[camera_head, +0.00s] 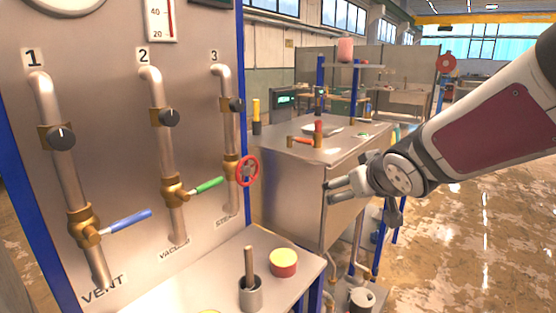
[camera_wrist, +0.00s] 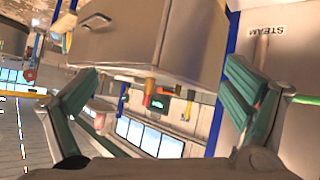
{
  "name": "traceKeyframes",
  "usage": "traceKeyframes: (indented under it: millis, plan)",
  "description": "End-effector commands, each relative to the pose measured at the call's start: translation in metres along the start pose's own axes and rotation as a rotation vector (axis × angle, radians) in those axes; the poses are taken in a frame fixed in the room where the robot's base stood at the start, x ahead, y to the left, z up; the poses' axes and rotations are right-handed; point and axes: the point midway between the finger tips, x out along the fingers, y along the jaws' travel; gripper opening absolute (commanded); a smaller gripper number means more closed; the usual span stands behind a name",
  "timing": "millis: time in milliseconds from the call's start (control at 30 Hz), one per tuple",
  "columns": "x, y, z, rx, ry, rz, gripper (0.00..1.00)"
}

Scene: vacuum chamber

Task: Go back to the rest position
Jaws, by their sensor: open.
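My gripper (camera_head: 335,191) is at the right of the head view, held out in the air to the right of the valve panel (camera_head: 110,60) and in front of the grey metal cabinet. Its fingers point left in that view. In the wrist view my gripper (camera_wrist: 170,85) shows two green-padded fingers spread wide, with nothing between them. The cabinet (camera_wrist: 140,35) and the edge of the panel with the STEAM label (camera_wrist: 265,30) show beyond the fingers, apart from them.
The panel carries a blue-handled valve (camera_head: 125,222), a green-handled valve (camera_head: 205,187) and a red handwheel (camera_head: 247,171). The shelf below bears a metal cup with a rod (camera_head: 251,293) and a red-yellow round piece (camera_head: 283,263). The floor (camera_head: 460,240) at right is clear.

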Motion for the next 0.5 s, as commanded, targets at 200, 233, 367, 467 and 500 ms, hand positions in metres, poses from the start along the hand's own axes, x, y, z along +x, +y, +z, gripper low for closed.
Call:
traceKeyframes:
  millis: [200, 233, 367, 467, 500]
  plan:
    - [-0.100, 0.023, 0.061, 0.085, -0.229, 0.131, 0.95]
    - [-0.114, 0.022, 0.071, 0.101, -0.262, 0.136, 0.95]
    - [-0.170, 0.012, 0.118, 0.170, -0.402, 0.117, 0.95]
    - [-0.205, -0.003, 0.149, 0.216, -0.492, 0.072, 0.95]
    - [-0.217, -0.010, 0.159, 0.230, -0.522, 0.050, 0.95]
